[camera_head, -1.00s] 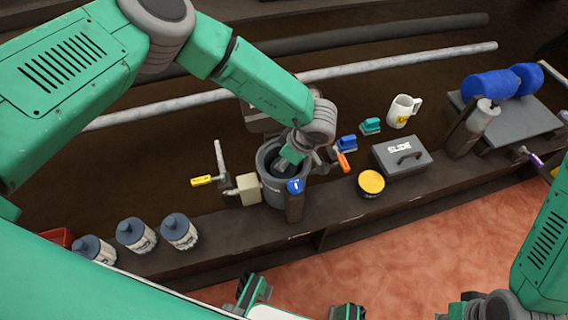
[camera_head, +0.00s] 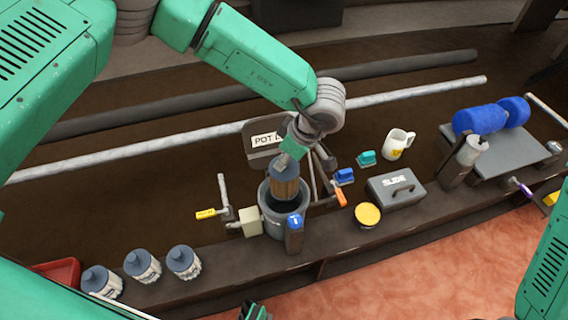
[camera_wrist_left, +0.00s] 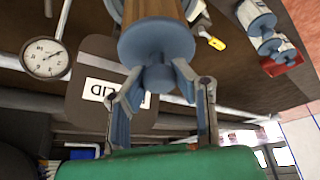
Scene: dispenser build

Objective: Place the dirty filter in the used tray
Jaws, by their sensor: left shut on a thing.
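My left gripper (camera_head: 297,148) is shut on the top knob of the dirty filter (camera_head: 286,186), a brown cylinder with a blue-grey cap. The filter hangs roughly upright at the mouth of the round grey pot (camera_head: 272,224); I cannot tell whether its lower end clears the rim. In the left wrist view, the fingers (camera_wrist_left: 160,90) close around the knob below the brown filter body (camera_wrist_left: 157,38). A red tray (camera_head: 58,272), apparently the used tray, is at the far lower left, partly hidden by my arm. It also shows in the wrist view (camera_wrist_left: 283,65).
Several blue-capped white canisters (camera_head: 143,266) stand between pot and tray. The pot lid (camera_head: 266,140) stands behind. A grey SLIDE box (camera_head: 396,188) is at right.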

